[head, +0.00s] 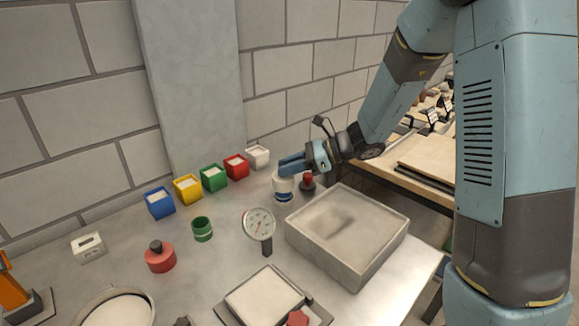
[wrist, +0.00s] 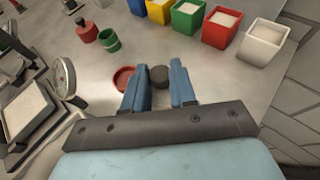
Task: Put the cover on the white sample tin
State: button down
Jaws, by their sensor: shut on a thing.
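The white sample tin (head: 283,190), with a blue band, stands upright on the table in the head view. My gripper (head: 288,164) is right above it, its blue fingers over the tin's top. In the wrist view my gripper (wrist: 160,82) has a dark round piece (wrist: 159,75) between its fingers, which looks like the knob of the cover. The rest of the cover is hidden by the fingers and hard to make out. I cannot tell whether the cover touches the tin. The tin is not clear in the wrist view.
A small red item (head: 307,182) stands close to the tin's right. The sandbed box (head: 365,255) and a dial gauge (head: 259,225) are in front. Coloured bins (head: 212,178) line the back. A green tin (head: 202,229) and a red knobbed piece (head: 160,258) stand left.

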aim_at(289, 176)
jog(key=shift+f, duration=1.65)
dwell(1.6)
jog(key=c, duration=0.8)
grip_release()
jog(key=v, duration=1.3)
jog(key=shift+d, duration=0.4)
jog(key=s+d+r+n+t+h, duration=0.2)
jog(key=s+d+r+n+h, duration=0.2)
jog(key=s, duration=0.3)
jog(key=s+d+r+n+t+h, duration=0.2)
jog(key=s+d+r+n+h, duration=0.3)
jog(key=s+d+n, duration=0.1)
jog(key=s+d+r+n+t+h, duration=0.2)
jog(key=s+d+r+n+h, duration=0.2)
jog(key=s+n, duration=0.3)
jog(key=shift+s+d+r, duration=0.2)
jog(key=shift+s+d, duration=0.2)
jog(key=shift+s, duration=0.35)
jog(key=shift+s+d+r, duration=0.15)
jog(key=shift+s+d, duration=0.2)
jog(key=shift+s, duration=0.4)
